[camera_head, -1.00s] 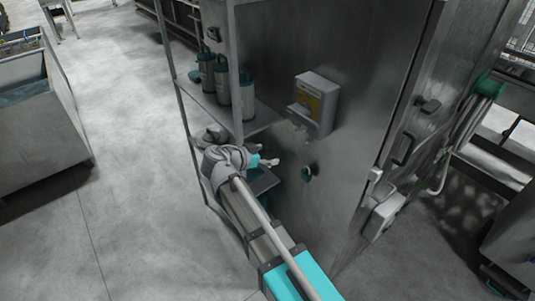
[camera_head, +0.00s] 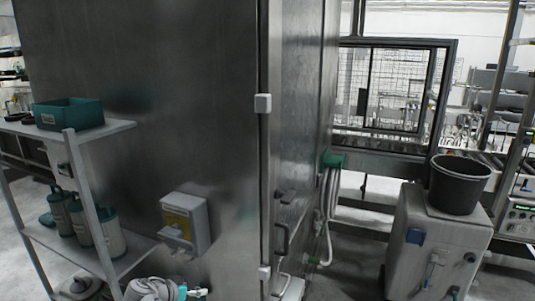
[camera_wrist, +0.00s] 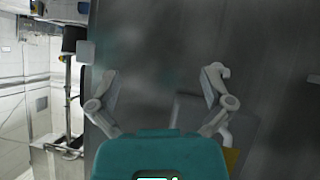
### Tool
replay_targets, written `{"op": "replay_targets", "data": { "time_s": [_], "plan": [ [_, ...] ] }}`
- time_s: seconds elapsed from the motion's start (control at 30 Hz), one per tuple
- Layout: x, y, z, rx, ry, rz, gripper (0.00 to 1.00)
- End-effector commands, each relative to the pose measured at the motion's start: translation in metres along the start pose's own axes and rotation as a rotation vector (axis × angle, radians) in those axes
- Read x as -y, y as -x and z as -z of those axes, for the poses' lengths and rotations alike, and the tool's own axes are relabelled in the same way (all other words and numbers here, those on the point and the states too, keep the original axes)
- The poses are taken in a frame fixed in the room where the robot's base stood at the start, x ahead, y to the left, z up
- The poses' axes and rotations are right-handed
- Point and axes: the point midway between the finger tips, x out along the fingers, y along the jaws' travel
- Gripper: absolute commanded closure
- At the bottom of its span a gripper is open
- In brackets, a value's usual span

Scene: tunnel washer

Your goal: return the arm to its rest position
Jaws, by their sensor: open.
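My gripper (camera_wrist: 160,88) is open in the wrist camera view, with its two grey fingers spread wide and nothing between them. Its teal body fills the bottom of that view. The fingers are in front of a dark steel panel; how far off it is I cannot tell. In the head view, the end of my arm shows at the bottom edge, and the small teal and pale gripper (camera_head: 196,292) points right, below the wall box. The rest of my arm is out of that view.
A tall steel cabinet (camera_head: 150,70) bears a grey box with a yellow label (camera_head: 185,222). On its left, a shelf rack (camera_head: 88,190) holds a green bin (camera_head: 68,113) and several canisters (camera_head: 108,232). A black bucket (camera_head: 459,184) stands on a grey unit (camera_head: 425,240) at right.

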Motion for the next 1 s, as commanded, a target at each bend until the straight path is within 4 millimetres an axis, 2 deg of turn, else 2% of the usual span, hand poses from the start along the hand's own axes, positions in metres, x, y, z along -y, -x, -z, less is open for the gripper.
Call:
{"op": "replay_targets", "data": {
  "time_s": [0.03, 0.1, 0.4, 0.7, 1.0],
  "plan": [
    [-0.014, -0.013, 0.001, 0.032, 0.013, -0.016, 0.00],
    [-0.029, -0.029, 0.001, 0.077, 0.039, -0.032, 0.00],
    [-0.093, -0.087, -0.003, 0.276, 0.136, -0.064, 0.00],
    [-0.157, -0.130, -0.012, 0.468, 0.212, -0.041, 0.00],
    [-0.218, -0.160, -0.025, 0.639, 0.265, 0.034, 0.00]
  ]
}}
